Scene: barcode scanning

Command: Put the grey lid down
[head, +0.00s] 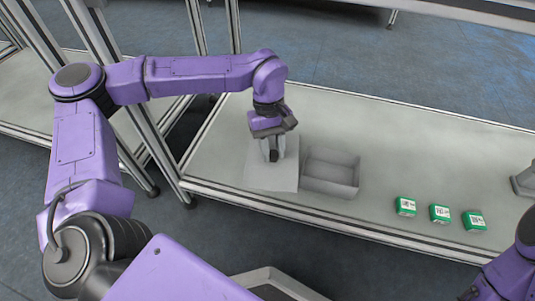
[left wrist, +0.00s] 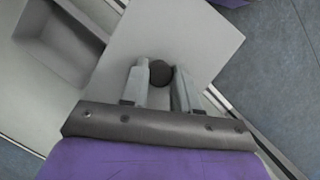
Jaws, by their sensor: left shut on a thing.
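The grey lid (head: 271,179) is a flat square plate at the left part of the table, just left of the open grey box (head: 330,176). My left gripper (head: 273,154) points down over the lid and is shut on its dark round knob. In the left wrist view the lid (left wrist: 190,35) lies under the fingers, with the knob (left wrist: 160,74) between the fingertips (left wrist: 160,80). Whether the lid touches the table cannot be told. My right gripper is not in view; only part of my right arm shows at the lower right.
A grey device (head: 524,181) is at the right edge. The table (head: 400,140) behind the boxes is clear. Its front edge runs close to the lid.

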